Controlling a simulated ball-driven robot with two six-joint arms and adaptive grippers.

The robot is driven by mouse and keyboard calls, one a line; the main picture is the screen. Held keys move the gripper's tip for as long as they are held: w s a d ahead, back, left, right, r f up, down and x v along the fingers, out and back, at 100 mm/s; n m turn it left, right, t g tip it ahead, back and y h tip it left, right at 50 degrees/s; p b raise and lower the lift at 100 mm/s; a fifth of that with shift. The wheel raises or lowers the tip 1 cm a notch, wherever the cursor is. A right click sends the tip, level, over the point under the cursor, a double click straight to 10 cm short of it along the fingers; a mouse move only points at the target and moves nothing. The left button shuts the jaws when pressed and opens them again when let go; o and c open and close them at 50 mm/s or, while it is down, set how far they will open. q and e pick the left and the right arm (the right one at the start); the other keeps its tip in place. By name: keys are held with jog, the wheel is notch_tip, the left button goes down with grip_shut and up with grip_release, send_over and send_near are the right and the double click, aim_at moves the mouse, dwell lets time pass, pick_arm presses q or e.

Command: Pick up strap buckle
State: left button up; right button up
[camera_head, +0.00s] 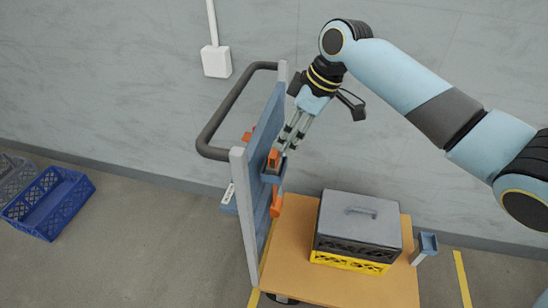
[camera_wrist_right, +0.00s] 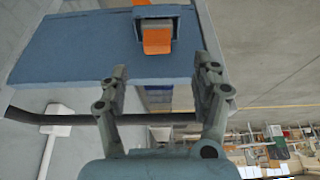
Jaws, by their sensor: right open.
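An orange piece (camera_head: 273,158), which looks like the strap buckle, sits in a small blue holder (camera_head: 272,181) on the blue upright panel. The wrist view shows an orange tongue (camera_wrist_right: 157,40) in a dark holder frame. My right gripper (camera_head: 289,139) is open and empty, with its fingertips close to the orange piece. In the wrist view its two fingers (camera_wrist_right: 163,72) stand apart at the panel's edge, with the orange tongue beyond and between them. I cannot tell whether a finger touches it. My left gripper is out of view.
The panel (camera_head: 262,130) has a dark tube handle (camera_head: 225,115) and rises from a wooden cart deck (camera_head: 300,282). Another orange part (camera_head: 277,204) hangs below the holder. A grey-lidded crate (camera_head: 358,222) stands on the deck.

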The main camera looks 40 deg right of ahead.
aim_at(274, 152)
jog(key=x, duration=0.8)
jog(key=shift+w+f, duration=0.2)
jog(key=shift+w, duration=0.15)
jog(key=shift+c, duration=0.2)
jog(key=c, duration=1.2)
jog(key=shift+c, duration=0.3)
jog(key=shift+r, duration=0.15)
